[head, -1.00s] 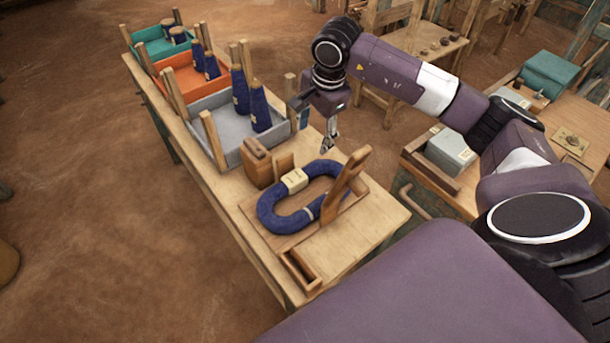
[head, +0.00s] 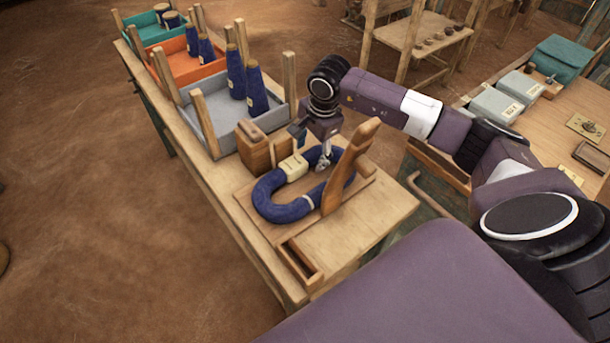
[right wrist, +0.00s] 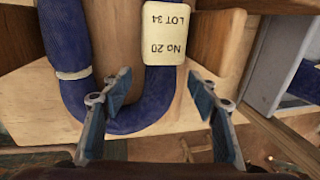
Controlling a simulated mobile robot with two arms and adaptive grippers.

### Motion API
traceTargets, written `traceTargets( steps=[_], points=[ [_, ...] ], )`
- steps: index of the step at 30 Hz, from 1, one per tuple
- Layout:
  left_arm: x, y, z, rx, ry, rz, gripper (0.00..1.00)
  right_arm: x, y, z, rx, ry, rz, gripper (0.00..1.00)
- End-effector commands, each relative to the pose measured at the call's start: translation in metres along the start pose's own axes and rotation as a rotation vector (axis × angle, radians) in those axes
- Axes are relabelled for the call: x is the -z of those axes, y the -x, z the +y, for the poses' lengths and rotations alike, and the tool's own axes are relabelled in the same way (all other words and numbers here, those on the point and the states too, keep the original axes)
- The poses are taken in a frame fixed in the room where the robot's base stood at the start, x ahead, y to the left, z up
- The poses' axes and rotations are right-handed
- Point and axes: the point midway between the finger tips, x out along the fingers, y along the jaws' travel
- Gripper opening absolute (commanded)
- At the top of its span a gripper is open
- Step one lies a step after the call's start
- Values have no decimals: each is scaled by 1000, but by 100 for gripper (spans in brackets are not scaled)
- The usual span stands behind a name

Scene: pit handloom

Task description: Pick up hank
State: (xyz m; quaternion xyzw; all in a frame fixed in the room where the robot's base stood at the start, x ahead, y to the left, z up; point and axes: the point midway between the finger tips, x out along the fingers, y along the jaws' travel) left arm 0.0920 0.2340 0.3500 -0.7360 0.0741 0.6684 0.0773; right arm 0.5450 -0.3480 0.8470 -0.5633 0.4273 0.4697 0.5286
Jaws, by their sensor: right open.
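The hank (head: 284,211) is a dark blue loop of yarn with a cream label (head: 292,167). It lies on a wooden board (head: 245,201) on the near part of the long table. In the right wrist view the label (right wrist: 165,47) reads "No 20 LOT 34", upside down. My right gripper (head: 323,160) is open over the far end of the hank. In the right wrist view its fingers (right wrist: 160,93) stand apart, with the labelled limb of the hank (right wrist: 154,105) between them in the picture. Contact cannot be told. My left gripper is not in view.
A tilted wooden upright (head: 349,165) rises at the hank's right side. A wooden block (head: 253,147) stands just behind left. Grey (head: 205,106), orange (head: 172,69) and teal (head: 146,35) trays with blue cones and spools line the table. A small wooden box (head: 299,263) is at the front.

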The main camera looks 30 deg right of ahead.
Motion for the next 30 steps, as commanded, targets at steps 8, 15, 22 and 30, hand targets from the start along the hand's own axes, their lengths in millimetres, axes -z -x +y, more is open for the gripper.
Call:
traceTargets(
  steps=[8,15,22,30],
  points=[
    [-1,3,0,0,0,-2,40,0,-17,0,1,2,0,54],
    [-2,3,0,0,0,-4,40,0,-17,0,1,2,0,41],
    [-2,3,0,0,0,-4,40,0,-17,0,1,2,0,16],
    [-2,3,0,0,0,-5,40,0,-16,-1,2,2,0,5]
  ],
)
